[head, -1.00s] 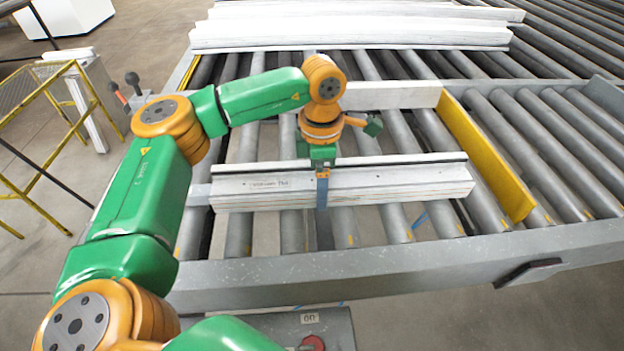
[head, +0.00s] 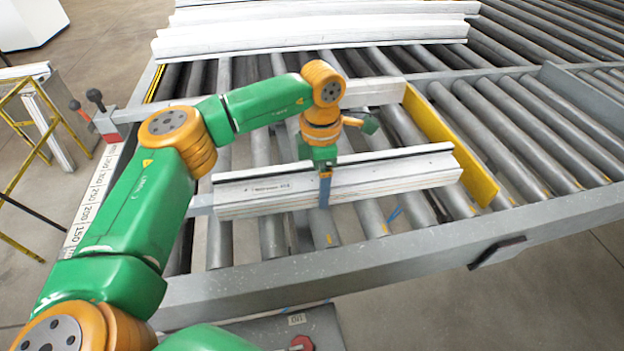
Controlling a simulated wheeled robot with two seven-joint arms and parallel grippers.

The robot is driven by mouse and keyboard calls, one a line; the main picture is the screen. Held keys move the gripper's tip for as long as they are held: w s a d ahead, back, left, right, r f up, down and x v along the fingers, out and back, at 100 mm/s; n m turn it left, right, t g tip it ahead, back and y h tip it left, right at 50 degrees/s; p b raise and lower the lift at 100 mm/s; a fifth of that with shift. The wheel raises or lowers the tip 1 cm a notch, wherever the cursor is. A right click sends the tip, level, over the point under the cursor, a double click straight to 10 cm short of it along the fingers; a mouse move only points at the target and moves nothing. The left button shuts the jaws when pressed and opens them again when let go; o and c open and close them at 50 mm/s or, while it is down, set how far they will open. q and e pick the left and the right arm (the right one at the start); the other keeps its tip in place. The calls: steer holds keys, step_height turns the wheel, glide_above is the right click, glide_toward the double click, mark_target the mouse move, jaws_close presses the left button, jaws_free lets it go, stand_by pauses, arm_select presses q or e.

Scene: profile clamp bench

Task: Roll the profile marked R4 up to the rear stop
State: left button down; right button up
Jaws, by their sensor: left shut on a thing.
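A long white profile (head: 390,181) lies lengthwise across the grey rollers. It bears small printed text that I cannot read for certain. My left gripper (head: 325,188) comes down from above and is shut on it near its middle; my fingers hide a narrow strip. A yellow plate (head: 450,145), which appears to be the stop, stands upright across the rollers at the right. The profile's right end is very near the plate; I cannot tell whether they touch. My right gripper is not in view.
Another white profile (head: 375,93) lies behind, partly hidden by my left arm. Several long white profiles (head: 310,33) lie at the back. A grey frame rail (head: 350,262) runs along the front. A marked scale (head: 92,200) and red lever (head: 80,112) are at the left.

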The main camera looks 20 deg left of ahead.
mark_target(338, 175)
arm_select(q)
steer(key=shift+w+d+p, duration=0.35)
steer(key=shift+w+d, duration=0.25)
steer(key=shift+d, duration=0.2)
steer(key=shift+w+d+p, duration=0.3)
steer(key=shift+w+d, duration=0.25)
steer(key=shift+d, duration=0.25)
jaws_free()
steer(key=shift+a+r, duration=0.1)
steer(key=shift+r, duration=0.1)
step_height(338, 175, up, 6)
steer(key=shift+r+b, duration=0.1)
steer(key=shift+b, duration=0.85)
steer(key=shift+r, duration=0.25)
